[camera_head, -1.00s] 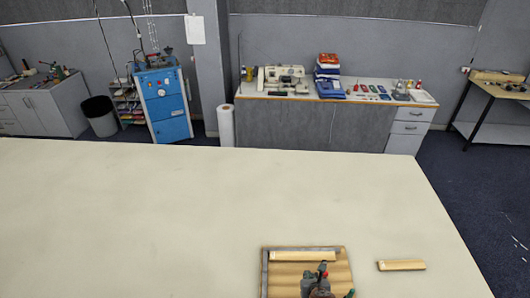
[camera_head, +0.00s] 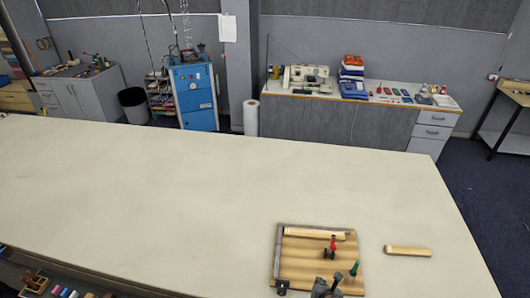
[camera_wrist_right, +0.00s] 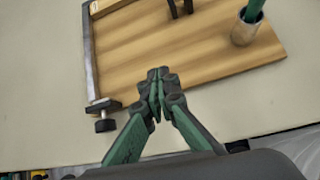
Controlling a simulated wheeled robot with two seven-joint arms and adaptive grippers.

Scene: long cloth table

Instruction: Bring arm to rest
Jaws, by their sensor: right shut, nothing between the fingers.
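My right gripper (camera_head: 325,287) is at the bottom of the head view, over the near edge of a wooden board (camera_head: 300,262) with a grey metal fence. The right wrist view shows the gripper's green and black fingers (camera_wrist_right: 157,80) closed together with nothing between them. The board (camera_wrist_right: 150,45) lies beyond them. Whether the fingertips touch the board, I cannot tell. My left gripper is not in view.
A light wooden strip (camera_head: 315,234) lies along the board's far fence; another strip (camera_head: 408,250) lies right of it. A red-topped piece (camera_head: 332,244) and a green handle (camera_head: 353,268) in a metal cup (camera_wrist_right: 244,30) stand on the board. The cloth table (camera_head: 150,190) is clear leftward.

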